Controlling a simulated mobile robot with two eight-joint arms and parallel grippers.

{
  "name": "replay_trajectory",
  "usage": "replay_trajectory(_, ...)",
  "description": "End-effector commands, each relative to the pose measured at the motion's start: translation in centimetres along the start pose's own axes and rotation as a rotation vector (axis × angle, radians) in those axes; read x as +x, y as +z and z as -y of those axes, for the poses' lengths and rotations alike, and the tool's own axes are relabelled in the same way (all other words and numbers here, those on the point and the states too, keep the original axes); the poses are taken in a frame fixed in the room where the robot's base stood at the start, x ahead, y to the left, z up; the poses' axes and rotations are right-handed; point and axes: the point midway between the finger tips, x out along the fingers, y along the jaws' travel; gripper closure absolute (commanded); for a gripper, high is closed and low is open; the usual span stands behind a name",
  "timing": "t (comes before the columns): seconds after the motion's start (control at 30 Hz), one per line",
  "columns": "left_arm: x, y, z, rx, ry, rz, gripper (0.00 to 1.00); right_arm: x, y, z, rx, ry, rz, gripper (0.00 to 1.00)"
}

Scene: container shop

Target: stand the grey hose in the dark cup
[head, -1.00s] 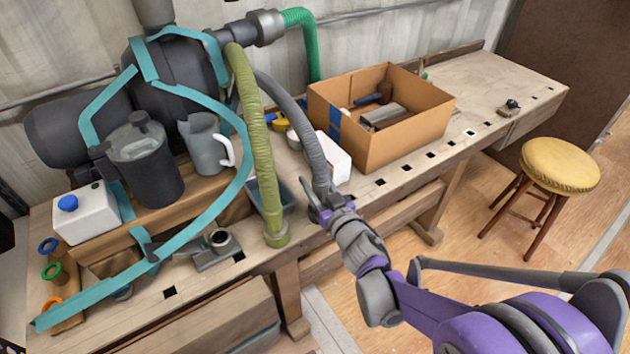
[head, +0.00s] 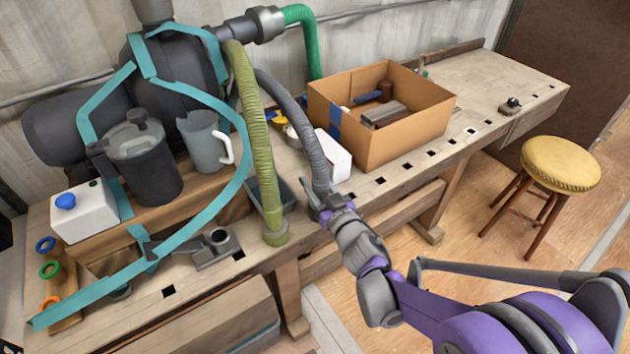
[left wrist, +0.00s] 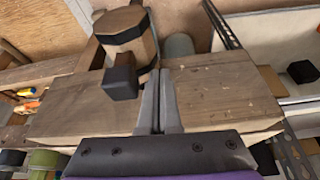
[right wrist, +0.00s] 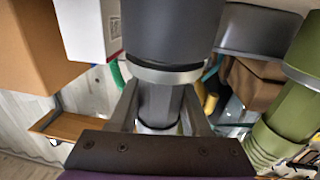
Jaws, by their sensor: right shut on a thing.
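The grey hose (head: 300,125) is ribbed and hangs from the machine down to the bench's front edge. My right gripper (head: 326,203) is shut on its lower end. In the right wrist view, the fingers (right wrist: 160,110) close around a grey cylindrical part under a wide dark cylinder. I cannot make out a plain dark cup for certain. A dark lidded vessel (head: 147,170) with a handle stands on the wooden block at left, apart from the hose. My left gripper (left wrist: 161,105) shows only in the left wrist view, its fingers together and empty, over a wooden surface.
An olive green hose (head: 257,140) hangs just left of the grey one, before a dark open bin (head: 287,193). A white box (head: 333,157) and a cardboard box (head: 400,135) stand close at right. A grey jug (head: 203,145) and a metal fitting (head: 215,248) are at left.

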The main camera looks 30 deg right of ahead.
Motion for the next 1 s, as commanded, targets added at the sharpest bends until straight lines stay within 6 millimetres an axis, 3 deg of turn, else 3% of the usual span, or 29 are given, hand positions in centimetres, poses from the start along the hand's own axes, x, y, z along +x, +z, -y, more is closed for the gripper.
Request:
replay_trajectory(0.37, 0.3, 0.1, 0.0, 0.0, 0.0, 0.001, 1.0, 0.0, 0.3, 0.0, 0.0, 0.0, -0.001, 1.0)
replay_trajectory(0.4, 0.3, 0.1, 0.0, 0.0, 0.0, 0.001, 1.0, 0.0, 0.3, 0.0, 0.0, 0.0, -0.001, 0.47)
replay_trajectory(0.57, 0.3, 0.1, 0.0, 0.0, 0.0, 0.001, 1.0, 0.0, 0.3, 0.0, 0.0, 0.0, 0.0, 0.18)
replay_trajectory(0.87, 0.3, 0.1, 0.0, 0.0, 0.0, 0.001, 1.0, -0.1, 0.3, 0.0, 0.0, 0.0, 0.0, 0.18)
replay_trajectory(1.0, 0.1, 0.1, 0.0, 0.0, 0.0, 0.001, 1.0, -1.2, 0.3, -0.1, -0.001, 0.001, 0.0, 0.18)
